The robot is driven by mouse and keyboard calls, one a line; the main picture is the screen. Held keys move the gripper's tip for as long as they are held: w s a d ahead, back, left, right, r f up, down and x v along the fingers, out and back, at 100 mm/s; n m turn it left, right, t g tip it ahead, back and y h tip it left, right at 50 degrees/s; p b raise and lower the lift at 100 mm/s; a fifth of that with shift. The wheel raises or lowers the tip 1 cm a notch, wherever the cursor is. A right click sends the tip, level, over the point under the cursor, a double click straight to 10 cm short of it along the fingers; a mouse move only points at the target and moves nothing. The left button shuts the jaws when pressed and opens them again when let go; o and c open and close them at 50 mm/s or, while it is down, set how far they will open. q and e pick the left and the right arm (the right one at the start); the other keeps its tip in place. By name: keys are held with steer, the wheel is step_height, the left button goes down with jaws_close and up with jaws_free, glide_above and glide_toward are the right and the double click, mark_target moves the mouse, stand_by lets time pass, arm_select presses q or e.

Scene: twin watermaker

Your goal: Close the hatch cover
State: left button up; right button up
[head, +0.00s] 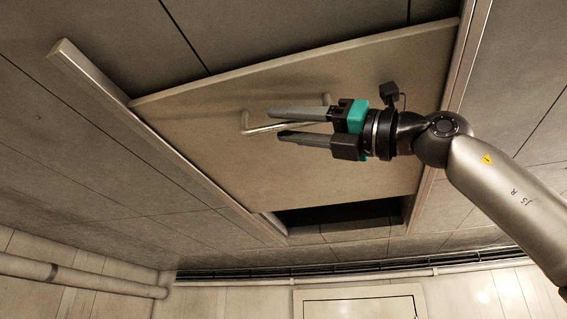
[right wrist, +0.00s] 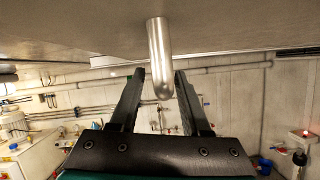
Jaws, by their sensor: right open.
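The hatch cover (head: 215,95) is a large beige panel in the ceiling, seen in the head view. It hangs tilted in its frame, with a dark gap (head: 340,214) showing along its lower edge in the picture. A metal bar handle (head: 256,130) sits on its face. My right gripper (head: 275,123) is open at the handle, its two fingers pointing left across it. In the right wrist view the handle (right wrist: 159,55) comes down between the fingertips (right wrist: 159,80), with space visible on both sides. I cannot tell whether either finger touches it. My left gripper is not in view.
Raised frame rails (head: 150,130) run along the left and right (head: 462,70) sides of the hatch. A pipe (head: 80,276) runs along the wall at lower left. A pale door or panel (head: 358,306) is at the bottom. The right wrist view shows pipes and fittings below.

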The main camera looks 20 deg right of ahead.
steer(key=shift+w+a+r, duration=0.2)
steer(key=shift+w+a, duration=0.2)
jaws_close()
stand_by(1.3)
